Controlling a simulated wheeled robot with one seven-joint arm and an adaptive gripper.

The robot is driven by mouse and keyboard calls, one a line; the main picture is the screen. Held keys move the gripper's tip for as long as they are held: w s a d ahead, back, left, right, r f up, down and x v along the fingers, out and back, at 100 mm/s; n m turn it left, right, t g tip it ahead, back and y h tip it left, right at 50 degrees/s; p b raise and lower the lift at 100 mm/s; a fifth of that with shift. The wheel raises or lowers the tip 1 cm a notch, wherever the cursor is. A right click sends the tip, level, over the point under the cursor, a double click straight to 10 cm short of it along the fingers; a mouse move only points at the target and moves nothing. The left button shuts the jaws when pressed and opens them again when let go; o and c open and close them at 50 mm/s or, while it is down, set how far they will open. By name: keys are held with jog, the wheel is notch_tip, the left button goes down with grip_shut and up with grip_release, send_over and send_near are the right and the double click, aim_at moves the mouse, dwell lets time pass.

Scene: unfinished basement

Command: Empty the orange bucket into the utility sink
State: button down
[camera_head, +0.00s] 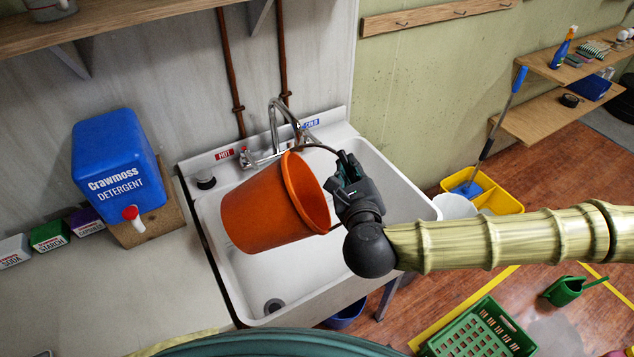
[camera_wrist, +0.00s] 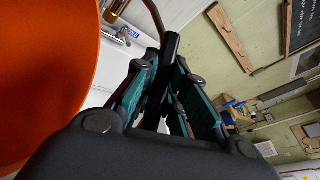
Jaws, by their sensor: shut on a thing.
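The orange bucket (camera_head: 262,215) is tilted on its side over the utility sink (camera_head: 378,200), its rim facing right toward my arm. The bucket's inside and any contents are hidden from this angle. My gripper (camera_head: 343,172) is at the right of the bucket, shut on the bucket's dark handle. In the wrist view the bucket (camera_wrist: 45,70) fills the left side, and the handle passes between my gripper's fingers (camera_wrist: 168,75). The sink's basin shows bare around the drain (camera_head: 274,306), below the bucket.
The faucet (camera_head: 274,125) stands at the sink's back, close behind the bucket. A blue detergent container (camera_head: 105,150) is on the left counter. A yellow mop bucket (camera_head: 492,195), a green crate (camera_head: 480,332) and a green watering can (camera_head: 565,290) are on the floor at right.

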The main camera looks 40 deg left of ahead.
jog(key=s+a+r+n+t+p, duration=0.2)
jog(key=s+a+r+n+p, duration=0.4)
jog(key=s+a+r+n, duration=0.1)
jog(key=shift+s+a+r+n+t, duration=0.35)
jog(key=shift+s+a+n, duration=0.2)
jog(key=shift+s+n, duration=0.25)
dwell(0.5)
jog(key=shift+r, duration=0.1)
